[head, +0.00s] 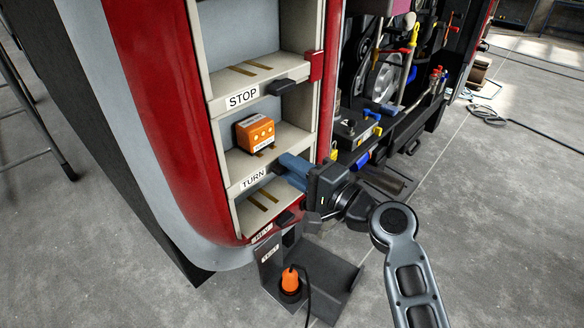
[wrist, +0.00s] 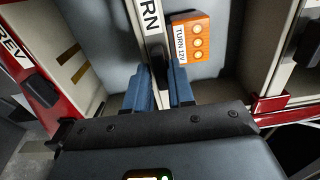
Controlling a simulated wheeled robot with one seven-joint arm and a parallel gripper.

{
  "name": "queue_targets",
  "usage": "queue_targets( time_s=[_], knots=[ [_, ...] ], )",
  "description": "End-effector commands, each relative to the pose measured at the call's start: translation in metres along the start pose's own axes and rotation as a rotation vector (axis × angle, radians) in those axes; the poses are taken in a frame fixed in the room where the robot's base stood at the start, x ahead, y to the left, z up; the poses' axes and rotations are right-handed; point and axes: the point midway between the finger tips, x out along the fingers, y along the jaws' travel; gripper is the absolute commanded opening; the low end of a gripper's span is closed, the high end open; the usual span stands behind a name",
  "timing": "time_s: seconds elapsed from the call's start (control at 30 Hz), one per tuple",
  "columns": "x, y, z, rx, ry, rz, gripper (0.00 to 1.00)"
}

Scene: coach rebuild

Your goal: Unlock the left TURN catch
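The TURN shelf (head: 238,167) has a white front edge with a TURN label (head: 253,178). An orange box (head: 255,134) marked TURN 12V stands on it and also shows in the wrist view (wrist: 190,40). My gripper (head: 287,166) reaches the right part of this shelf edge from the right.
The STOP shelf (head: 222,103) above has a black catch (head: 282,87). The REV shelf is below; its black catch (wrist: 40,88) shows in the wrist view. A dark tray (head: 330,268) with an orange lamp (head: 290,279) is below my gripper. Open machinery (head: 385,75) lies to the right.

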Motion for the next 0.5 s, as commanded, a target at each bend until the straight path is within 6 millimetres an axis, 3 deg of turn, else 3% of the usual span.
queue_targets(
  time_s=[0.17,0.5],
  knots=[
    [0.0005,-0.0007,0.0006,-0.002,-0.001,-0.001,0.39],
    [-0.0078,0.0004,0.0005,-0.002,-0.001,-0.001,0.39]
  ],
)
